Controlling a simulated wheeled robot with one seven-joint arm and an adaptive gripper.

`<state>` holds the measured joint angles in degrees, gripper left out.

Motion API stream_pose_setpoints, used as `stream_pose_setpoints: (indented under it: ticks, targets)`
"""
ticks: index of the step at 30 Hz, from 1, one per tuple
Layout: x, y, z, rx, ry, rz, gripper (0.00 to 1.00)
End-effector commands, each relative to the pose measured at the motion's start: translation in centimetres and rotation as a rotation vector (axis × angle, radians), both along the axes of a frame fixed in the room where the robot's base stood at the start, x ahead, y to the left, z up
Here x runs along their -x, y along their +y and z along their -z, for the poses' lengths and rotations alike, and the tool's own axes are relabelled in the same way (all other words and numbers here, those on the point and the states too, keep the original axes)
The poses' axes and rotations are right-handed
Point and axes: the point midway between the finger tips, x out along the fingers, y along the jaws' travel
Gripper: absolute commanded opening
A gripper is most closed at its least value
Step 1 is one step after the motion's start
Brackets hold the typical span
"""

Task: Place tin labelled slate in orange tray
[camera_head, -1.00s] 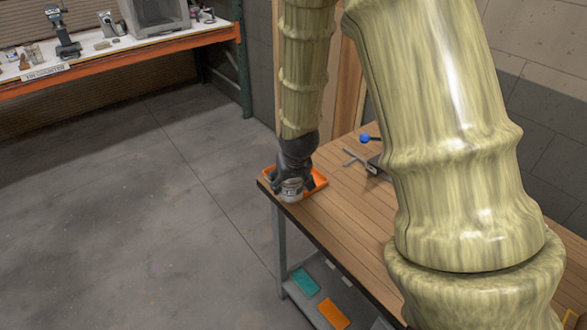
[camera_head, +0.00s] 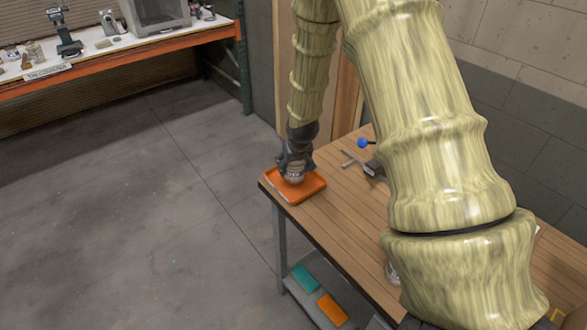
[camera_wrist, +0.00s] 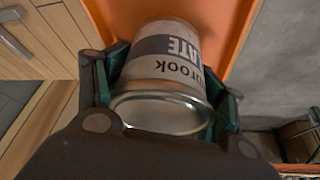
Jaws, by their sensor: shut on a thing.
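The tin labelled slate (camera_wrist: 163,62) shows in the wrist view with "ATE" and "brook" readable on its pale and dark label. My gripper (camera_wrist: 168,85) is shut on it, with a finger on each side of the tin. The orange tray (camera_wrist: 232,20) lies behind the tin in the wrist view. I cannot tell whether the tin touches the tray floor.
The wooden table (camera_head: 345,215) has a clear top right of the tray. A metal tool with a blue knob (camera_head: 362,143) lies farther back. A lower shelf holds a teal tray (camera_head: 305,279) and an orange tray (camera_head: 332,310). A workbench (camera_head: 120,48) stands at the back left.

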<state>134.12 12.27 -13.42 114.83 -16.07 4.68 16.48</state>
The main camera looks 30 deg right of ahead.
Motion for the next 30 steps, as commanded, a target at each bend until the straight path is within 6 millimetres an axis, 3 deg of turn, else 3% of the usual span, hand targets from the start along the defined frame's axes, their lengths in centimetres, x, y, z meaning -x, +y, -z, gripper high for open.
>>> stream_pose_setpoints:
  ticks: [7, 17, 18, 21, 30]
  targets:
    - [0.0, 0.0, 1.8, 0.0, 0.001, -0.001, 0.37]
    - [0.0, 0.0, 2.2, 0.0, 0.0, 0.0, 0.37]
    - [0.0, 0.0, 2.1, 0.0, 0.0, 0.0, 0.76]
    - [0.0, 0.0, 2.1, 0.0, 0.0, 0.0, 0.94]
    - [0.0, 0.0, 2.1, 0.0, 0.0, 0.0, 0.95]
